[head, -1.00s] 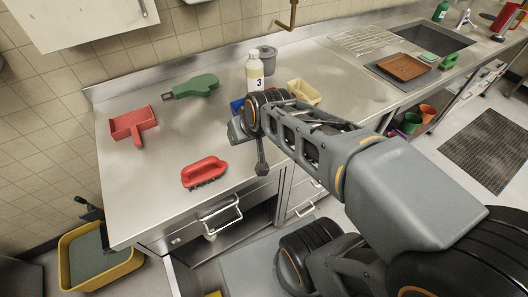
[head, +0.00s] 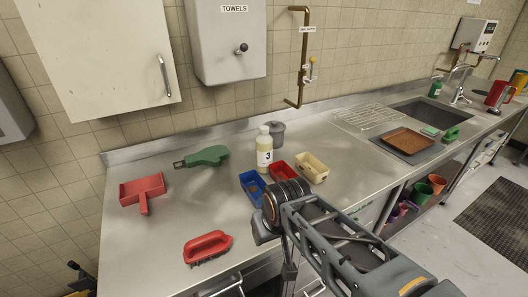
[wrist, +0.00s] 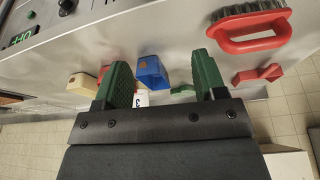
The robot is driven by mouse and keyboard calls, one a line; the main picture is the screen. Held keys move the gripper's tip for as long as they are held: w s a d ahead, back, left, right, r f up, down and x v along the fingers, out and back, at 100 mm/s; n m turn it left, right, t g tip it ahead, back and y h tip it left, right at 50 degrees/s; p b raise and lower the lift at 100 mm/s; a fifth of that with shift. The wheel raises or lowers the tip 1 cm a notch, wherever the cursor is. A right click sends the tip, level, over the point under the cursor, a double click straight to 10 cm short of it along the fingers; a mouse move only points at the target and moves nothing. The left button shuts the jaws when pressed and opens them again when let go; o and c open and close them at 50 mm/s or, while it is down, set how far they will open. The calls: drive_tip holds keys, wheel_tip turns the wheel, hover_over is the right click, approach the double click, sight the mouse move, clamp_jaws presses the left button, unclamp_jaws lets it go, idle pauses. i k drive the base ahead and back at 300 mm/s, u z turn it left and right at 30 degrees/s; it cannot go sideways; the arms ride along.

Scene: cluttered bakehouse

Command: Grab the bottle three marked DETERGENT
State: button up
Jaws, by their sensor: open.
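The bottle (head: 264,150) is pale yellow with a white cap and a white label marked 3. It stands upright on the steel counter, towards the back. The word DETERGENT is not legible. In the wrist view only part of its label (wrist: 141,98) shows, between my fingers and above the gripper body; the rest is hidden. My gripper (wrist: 163,80) is open, with two green fingers apart and nothing between them held. In the head view my arm reaches in from the lower right, and its wrist is in front of the bottle, apart from it; the jaws are not clear there.
A blue tray (head: 252,187), a red tray (head: 282,171) and a cream tray (head: 312,167) crowd the bottle's front and right. A grey pot (head: 277,133) stands behind it. A green-handled tool (head: 205,156), red dustpan (head: 142,190) and red brush (head: 208,247) lie left, with bare steel between.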

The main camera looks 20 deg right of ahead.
sight(264, 141)
drive_tip(key=k, duration=1.25)
drive_tip(key=z, duration=0.6)
drive_tip(key=i, duration=0.8)
drive_tip(key=u, duration=0.45)
drive_tip(key=i, duration=0.8)
drive_tip(key=u, duration=0.85)
